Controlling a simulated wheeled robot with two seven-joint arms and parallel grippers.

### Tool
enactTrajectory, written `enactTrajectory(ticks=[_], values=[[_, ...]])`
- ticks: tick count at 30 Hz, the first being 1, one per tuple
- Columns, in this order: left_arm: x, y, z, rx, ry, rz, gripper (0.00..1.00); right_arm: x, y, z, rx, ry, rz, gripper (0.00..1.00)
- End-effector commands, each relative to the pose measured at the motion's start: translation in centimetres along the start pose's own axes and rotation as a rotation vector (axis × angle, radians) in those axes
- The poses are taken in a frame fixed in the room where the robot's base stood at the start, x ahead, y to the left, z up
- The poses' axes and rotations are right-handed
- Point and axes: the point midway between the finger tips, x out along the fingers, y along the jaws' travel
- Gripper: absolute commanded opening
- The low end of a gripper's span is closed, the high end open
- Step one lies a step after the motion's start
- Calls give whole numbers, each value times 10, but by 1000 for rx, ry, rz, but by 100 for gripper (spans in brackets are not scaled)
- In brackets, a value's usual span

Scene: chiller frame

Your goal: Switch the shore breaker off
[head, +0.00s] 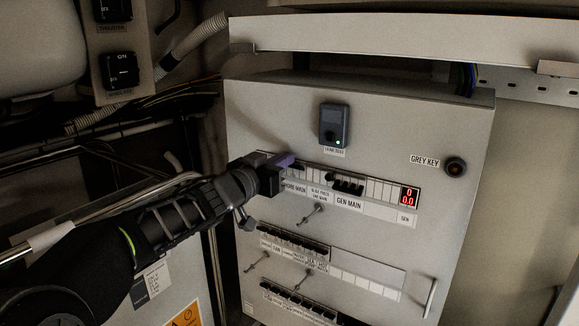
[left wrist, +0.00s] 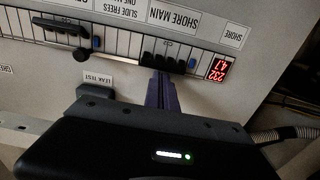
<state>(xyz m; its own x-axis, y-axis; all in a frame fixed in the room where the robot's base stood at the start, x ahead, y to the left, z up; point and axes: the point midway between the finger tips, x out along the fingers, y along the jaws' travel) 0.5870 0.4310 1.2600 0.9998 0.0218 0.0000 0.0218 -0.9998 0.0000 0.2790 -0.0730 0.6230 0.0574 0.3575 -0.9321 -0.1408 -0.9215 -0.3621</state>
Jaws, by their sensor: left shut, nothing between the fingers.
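The shore main breaker (left wrist: 163,62), a black multi-pole switch, shows in the left wrist view, where the panel lettering is upside down. The label SHORE MAIN (left wrist: 173,18) is beside it. A red display (left wrist: 217,69) near the SHORE label reads 232 and 4.7. My left gripper (left wrist: 160,82) has purple fingers, shut and empty, with the tips right at the breaker; I cannot tell if they touch. In the head view my left gripper (head: 289,160) hides most of this breaker. My right gripper is in neither view.
The gen main breaker (head: 347,185) sits to the right, with a red display (head: 409,197) reading zero. A leak test box (head: 334,125) is above. A small lever (head: 312,213) sticks out below. A grey key switch (head: 456,166) is at the right. A shelf (head: 400,38) overhangs the panel.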

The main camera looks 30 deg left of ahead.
Motion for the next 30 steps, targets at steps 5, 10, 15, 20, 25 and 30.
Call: enactTrajectory(ticks=[5, 10, 15, 20, 25, 30], values=[[0, 0, 6, 0, 0, 0, 0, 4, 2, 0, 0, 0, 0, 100], [0, 0, 13, 0, -3, 0, 0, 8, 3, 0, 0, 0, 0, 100], [0, 0, 19, -1, -4, 1, 0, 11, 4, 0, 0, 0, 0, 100], [0, 0, 19, -1, -2, 1, 0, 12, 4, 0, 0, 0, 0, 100], [-6, 0, 16, 1, -1, 0, 0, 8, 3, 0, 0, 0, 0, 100], [-20, 0, 14, 1, 0, 0, 0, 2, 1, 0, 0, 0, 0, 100]])
